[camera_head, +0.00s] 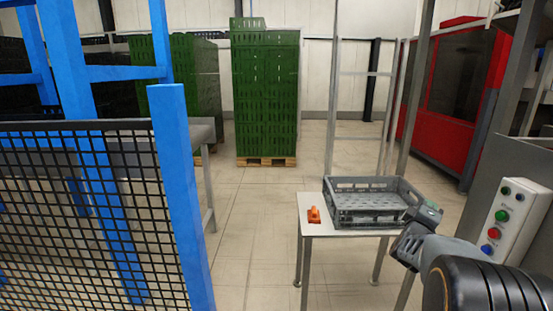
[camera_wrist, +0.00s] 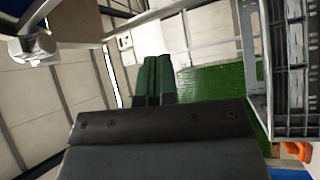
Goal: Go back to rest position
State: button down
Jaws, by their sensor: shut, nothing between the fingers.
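My gripper (camera_head: 428,211) is at the right in the head view, at the front right corner of the small white table (camera_head: 318,230), in front of a grey crate. In the wrist view its two dark green fingers (camera_wrist: 157,78) lie side by side, shut, with nothing between them. The open grey crate (camera_head: 375,219) stands on the table and looks empty. It also shows on its side along the right edge of the wrist view (camera_wrist: 292,122). Whether my gripper touches the crate or table, I cannot tell.
An orange object (camera_head: 314,216) lies on the table left of the crate. A control box with buttons (camera_head: 514,218) is close on the right. A blue post with black mesh (camera_head: 183,190) stands left. Green crates (camera_head: 265,90) are stacked behind. The floor between is clear.

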jog(key=s+a+r+g+y+p, duration=0.1)
jog(key=a+r+y+p, duration=0.3)
jog(key=a, duration=0.3)
jog(key=s+a+r+m+y+p, duration=0.1)
jog(key=a+r+y+p, duration=0.25)
jog(key=a+p, duration=0.2)
jog(key=s+a+r+g+y+p, duration=0.1)
jog(key=a+r+y+p, duration=0.25)
jog(key=a, duration=0.35)
jog(key=s+a+r+m+g+y+p, duration=0.1)
jog(key=s+a+g+p, duration=0.3)
jog(key=s, duration=0.5)
jog(key=s+a+r+m+g+y+p, duration=0.2)
jog(key=s+a+p, duration=0.4)
jog(key=s, duration=0.4)
jog(key=shift+s+a+r+m+g+y+p, duration=0.25)
jog(key=shift+r+m+g+p, duration=0.3)
jog(key=shift+m+g+p, duration=0.5)
jog(key=shift+d+n, duration=0.15)
jog(key=shift+n, duration=0.1)
